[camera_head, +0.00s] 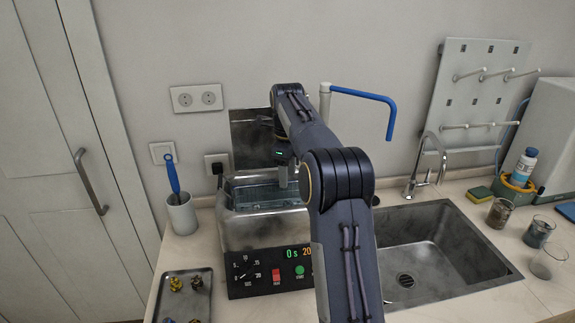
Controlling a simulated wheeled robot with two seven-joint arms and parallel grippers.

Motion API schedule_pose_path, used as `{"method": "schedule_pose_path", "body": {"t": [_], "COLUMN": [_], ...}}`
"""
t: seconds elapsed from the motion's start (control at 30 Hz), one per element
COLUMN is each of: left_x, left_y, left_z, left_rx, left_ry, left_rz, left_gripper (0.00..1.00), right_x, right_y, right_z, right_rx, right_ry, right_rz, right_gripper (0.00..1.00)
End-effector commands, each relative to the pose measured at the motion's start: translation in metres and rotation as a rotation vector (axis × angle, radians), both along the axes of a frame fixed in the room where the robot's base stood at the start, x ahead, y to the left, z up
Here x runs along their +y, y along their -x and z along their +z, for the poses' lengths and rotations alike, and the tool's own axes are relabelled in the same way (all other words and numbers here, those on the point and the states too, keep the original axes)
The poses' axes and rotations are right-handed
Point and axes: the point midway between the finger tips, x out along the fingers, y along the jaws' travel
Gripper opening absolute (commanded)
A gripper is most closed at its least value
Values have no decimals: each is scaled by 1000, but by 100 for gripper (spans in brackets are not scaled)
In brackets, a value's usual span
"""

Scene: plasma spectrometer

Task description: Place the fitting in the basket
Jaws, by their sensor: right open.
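Several small brass-coloured and dark fittings (176,284) lie on a metal tray (207,296) at the lower left. A metal ultrasonic bath (236,229) with a control panel stands right of the tray. Its open top holds clear liquid, and I cannot clearly make out a basket in it. My right arm reaches over the bath from the front. My right gripper (284,178) points down at the bath's open top. It is open, with nothing seen in it, though its fingertips are small and partly hidden. My left gripper is out of view.
A white cup (182,215) with a blue-handled brush stands behind the tray. A sink (440,235) with a tap lies to the right. Several glass beakers (538,232) and a wash bottle (523,167) stand at the far right. A drying rack (470,95) is behind.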

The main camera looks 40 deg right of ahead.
Motion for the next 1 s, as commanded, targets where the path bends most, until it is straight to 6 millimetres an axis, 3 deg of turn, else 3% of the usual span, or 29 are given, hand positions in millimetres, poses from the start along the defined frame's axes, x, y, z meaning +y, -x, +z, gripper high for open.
{"method": "schedule_pose_path", "body": {"t": [0.13, 0.37, 0.53, 0.67, 0.77, 1.0], "left_x": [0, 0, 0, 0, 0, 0], "left_y": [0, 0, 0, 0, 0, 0], "left_z": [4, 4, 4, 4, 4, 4], "left_rx": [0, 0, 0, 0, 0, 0], "left_ry": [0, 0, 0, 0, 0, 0], "left_rz": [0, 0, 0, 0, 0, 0], "left_gripper": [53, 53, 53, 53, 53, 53], "right_x": [0, 0, 5, 23, 47, 124], "right_y": [-1, 0, 18, 52, 83, 166], "right_z": [20, 27, 36, 46, 50, 42], "right_rx": [-1, 0, -43, -139, -238, -468], "right_ry": [1, -1, -40, -90, -104, -13], "right_rz": [0, 4, 137, 415, 683, 1343], "right_gripper": [47, 47, 47, 47, 47, 47]}}
